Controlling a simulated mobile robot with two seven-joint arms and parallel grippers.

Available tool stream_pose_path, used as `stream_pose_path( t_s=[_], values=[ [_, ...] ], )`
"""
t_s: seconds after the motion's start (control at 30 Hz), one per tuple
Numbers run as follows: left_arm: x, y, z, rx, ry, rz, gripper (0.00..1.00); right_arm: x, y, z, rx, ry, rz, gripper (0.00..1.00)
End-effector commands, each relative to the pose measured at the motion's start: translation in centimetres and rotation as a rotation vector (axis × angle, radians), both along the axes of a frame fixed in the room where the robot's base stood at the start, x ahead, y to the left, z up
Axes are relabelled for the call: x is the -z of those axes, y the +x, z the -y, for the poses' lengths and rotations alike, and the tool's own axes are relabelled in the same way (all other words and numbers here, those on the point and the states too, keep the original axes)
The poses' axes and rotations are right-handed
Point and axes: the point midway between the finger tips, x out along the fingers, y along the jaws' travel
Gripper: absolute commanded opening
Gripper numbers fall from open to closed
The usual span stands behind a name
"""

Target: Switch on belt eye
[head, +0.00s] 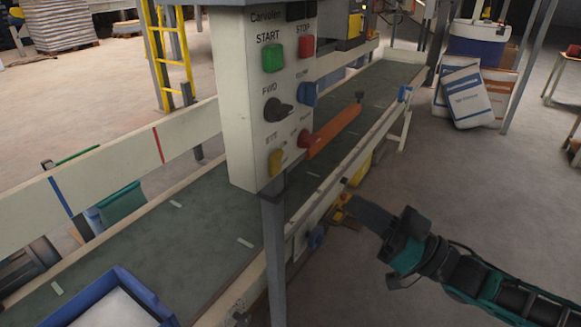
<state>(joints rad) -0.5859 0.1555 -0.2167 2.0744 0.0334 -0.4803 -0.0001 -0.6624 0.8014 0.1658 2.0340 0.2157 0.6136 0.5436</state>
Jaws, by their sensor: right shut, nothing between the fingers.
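A cream control box (243,110) stands on a grey post beside the conveyor. It carries a green START button (273,58), a red STOP button (305,46), a black FWD knob (277,110), a blue control (307,93), a yellow control (276,161) and a red one with a long orange bar. The small lower labels are hard to read, and I cannot tell which part is the belt eye. My right gripper (350,205) is shut and empty, low beside the conveyor's near side. Its tip is close to a small yellow and red part (340,216); contact is unclear. My left gripper is out of view.
The green conveyor belt (190,235) runs from lower left to upper right between cream rails. A blue tray (132,283) is at the bottom left. White sacks (466,97) lean at the back right. Floor right of the conveyor is mostly clear.

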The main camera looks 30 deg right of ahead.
Motion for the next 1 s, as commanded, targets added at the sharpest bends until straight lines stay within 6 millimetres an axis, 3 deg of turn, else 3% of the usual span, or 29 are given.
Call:
stream_pose_path(
  t_s=[0.37,1.0],
  values=[
    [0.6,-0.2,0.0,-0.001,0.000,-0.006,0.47,-0.4,1.2,-0.7,0.002,-0.001,0.003,0.00],
    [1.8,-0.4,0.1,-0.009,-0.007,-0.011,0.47,-3.3,8.8,-5.1,0.002,-0.001,0.004,0.00]
  ],
)
